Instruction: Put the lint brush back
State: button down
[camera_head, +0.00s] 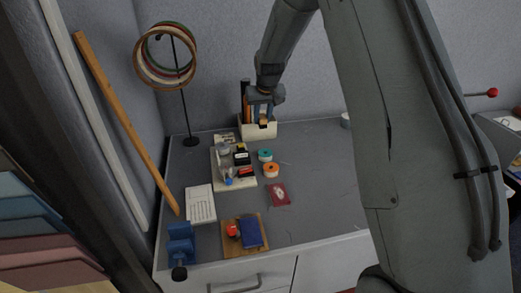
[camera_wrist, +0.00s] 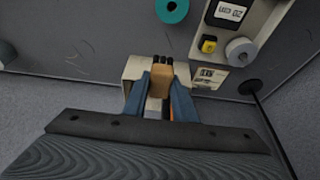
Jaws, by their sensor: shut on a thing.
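My gripper (camera_wrist: 160,88) is shut on a tan block-like piece, which I take to be the lint brush (camera_wrist: 158,77). The piece sits between the blue fingers, and the fingers hide part of it. A cream holder box (camera_head: 258,131) stands at the back of the table against the wall. My gripper (camera_head: 263,108) is right over this box in the head view, pointing down. The box also shows behind the fingers in the wrist view (camera_wrist: 134,69). I cannot tell how deep the brush is in the box.
A dark upright thing (camera_head: 246,98) stands at the box's left side. A cream tray (camera_head: 235,183) with small items, a teal roll (camera_head: 265,155) and an orange roll (camera_head: 271,170) lie in front. A hoop stand (camera_head: 190,141) is to the left. The table's right part is clear.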

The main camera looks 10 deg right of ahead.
aim_at(261, 145)
jog(key=shift+w+f, duration=0.2)
jog(key=shift+f, duration=0.25)
jog(key=shift+f+p, duration=1.45)
jog(key=shift+f, duration=3.3)
jog(key=shift+f, duration=0.2)
jog(key=c, duration=1.5)
grip_release()
jog(key=shift+o, duration=0.2)
jog(key=shift+r, duration=0.1)
